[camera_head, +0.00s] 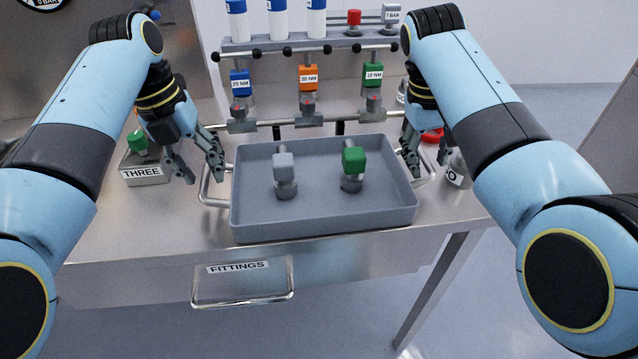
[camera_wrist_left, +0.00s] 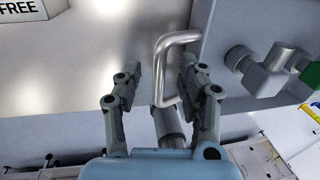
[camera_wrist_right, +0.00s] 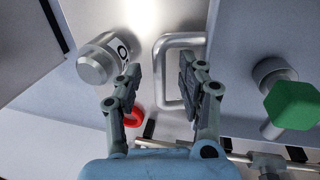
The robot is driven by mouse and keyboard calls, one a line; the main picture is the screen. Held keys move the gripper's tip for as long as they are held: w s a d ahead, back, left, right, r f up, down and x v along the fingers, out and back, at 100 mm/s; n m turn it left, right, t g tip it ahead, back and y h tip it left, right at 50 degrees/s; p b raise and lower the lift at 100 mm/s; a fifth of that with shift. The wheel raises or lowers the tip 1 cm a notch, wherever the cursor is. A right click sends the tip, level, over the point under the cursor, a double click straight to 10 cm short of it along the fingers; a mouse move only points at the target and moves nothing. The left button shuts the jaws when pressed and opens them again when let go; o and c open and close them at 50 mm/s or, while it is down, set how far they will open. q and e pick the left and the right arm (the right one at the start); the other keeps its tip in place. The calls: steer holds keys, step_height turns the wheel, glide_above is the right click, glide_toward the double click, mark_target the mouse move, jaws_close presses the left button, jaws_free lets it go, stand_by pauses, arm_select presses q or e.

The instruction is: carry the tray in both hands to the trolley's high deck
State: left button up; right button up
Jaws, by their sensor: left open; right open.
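The grey tray (camera_head: 320,215) sits on the metal table. A grey-capped fitting (camera_head: 284,172) and a green-capped fitting (camera_head: 353,166) stand in it. My left gripper (camera_head: 202,178) is open at the tray's left handle; in the left wrist view the silver handle (camera_wrist_left: 163,68) lies between the fingers (camera_wrist_left: 160,85). My right gripper (camera_head: 418,170) is open at the right handle; in the right wrist view that handle (camera_wrist_right: 163,72) lies between the fingers (camera_wrist_right: 160,85). I cannot tell whether any finger touches a handle. I see no trolley deck.
A rack with torque-labelled tools (camera_head: 307,78) stands behind the tray. A block marked THREE (camera_head: 146,172) with a green-topped part is at the left. A metal cylinder (camera_wrist_right: 97,60) stands close to the right handle. The FITTINGS drawer (camera_head: 240,284) is below the table's front edge.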

arm_select(q)
steer(key=shift+d+f, duration=0.2)
steer(key=shift+f, duration=0.9)
arm_select(e)
steer(key=shift+x, duration=1.15)
arm_select(q)
steer(key=shift+c, duration=0.5)
arm_select(e)
steer(key=shift+c, duration=0.5)
arm_select(q)
jaws_close()
arm_select(e)
jaws_close()
arm_select(q)
steer(key=shift+w+r, duration=0.1)
arm_select(e)
steer(key=shift+w+r, duration=0.1)
